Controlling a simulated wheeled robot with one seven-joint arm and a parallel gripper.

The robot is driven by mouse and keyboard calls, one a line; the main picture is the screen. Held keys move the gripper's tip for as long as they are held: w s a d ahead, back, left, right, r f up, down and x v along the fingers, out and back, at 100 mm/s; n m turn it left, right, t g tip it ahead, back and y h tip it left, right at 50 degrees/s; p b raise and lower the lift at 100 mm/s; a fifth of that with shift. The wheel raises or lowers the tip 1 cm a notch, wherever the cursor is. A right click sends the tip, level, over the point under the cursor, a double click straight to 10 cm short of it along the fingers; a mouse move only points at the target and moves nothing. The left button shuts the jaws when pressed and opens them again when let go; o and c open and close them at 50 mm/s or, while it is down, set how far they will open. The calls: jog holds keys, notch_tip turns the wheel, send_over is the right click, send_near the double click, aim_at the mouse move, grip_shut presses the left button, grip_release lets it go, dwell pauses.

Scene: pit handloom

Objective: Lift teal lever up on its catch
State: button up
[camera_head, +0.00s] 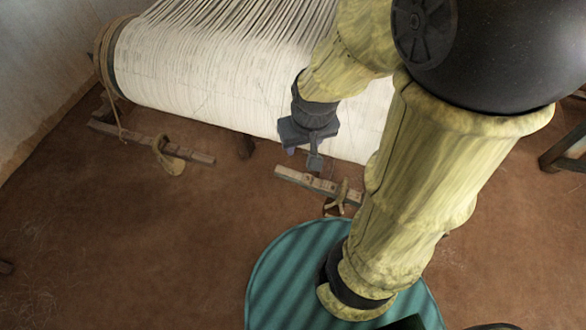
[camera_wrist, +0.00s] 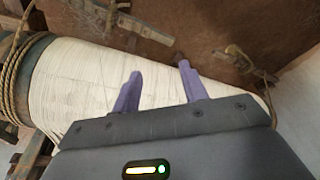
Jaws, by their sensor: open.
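I cannot make out a teal lever in either view. My gripper (camera_head: 303,153) hangs in front of the white thread roll (camera_head: 220,85) of the loom in the head view. In the wrist view my gripper (camera_wrist: 160,70) has its two purple fingers spread apart, with nothing between them. The white roll (camera_wrist: 75,85) lies behind the fingers, and the far fingertip side reaches toward brown floor. My arm hides the right part of the roll in the head view.
Wooden bars with rope loops lie low at the left (camera_head: 150,142) and middle (camera_head: 310,183). Rope (camera_wrist: 15,70) winds round one end of the roll. A dark wooden frame (camera_head: 565,150) stands at the right edge.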

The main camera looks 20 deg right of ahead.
jog(key=shift+o, duration=0.5)
jog(key=shift+a+f, duration=0.1)
jog(key=shift+f, duration=0.15)
jog(key=a+f+n+g+h+b, duration=0.2)
jog(key=f+n+h+b, duration=0.15)
jog(key=f+n, duration=0.45)
jog(key=w+a+f+n+g+h+b, duration=0.1)
jog(key=f+n+g+h+b, duration=0.15)
jog(key=f+n+b, duration=0.5)
jog(key=a+f+n+g+h+b, duration=0.1)
jog(key=a+f+n+h, duration=0.15)
jog(key=f+n, duration=0.55)
jog(key=w+a+f+n+t+h+b, duration=0.2)
jog(key=a+f+n+t+h+b, duration=0.1)
jog(key=f+n+t, duration=0.3)
jog(key=w+a+f+n+t+h+b, duration=0.3)
jog(key=a+f+n+t+h+b, duration=0.1)
jog(key=f+n, duration=0.4)
jog(key=n+t+h+b, duration=0.1)
jog(key=n+t, duration=0.1)
jog(key=shift+w+a+f+t, duration=0.15)
jog(key=shift+a+f+t, duration=0.05)
jog(key=shift+t, duration=0.15)
jog(key=shift+d, duration=0.1)
jog(key=x, duration=1.7)
jog(key=shift+r, duration=0.15)
jog(key=shift+d, duration=0.15)
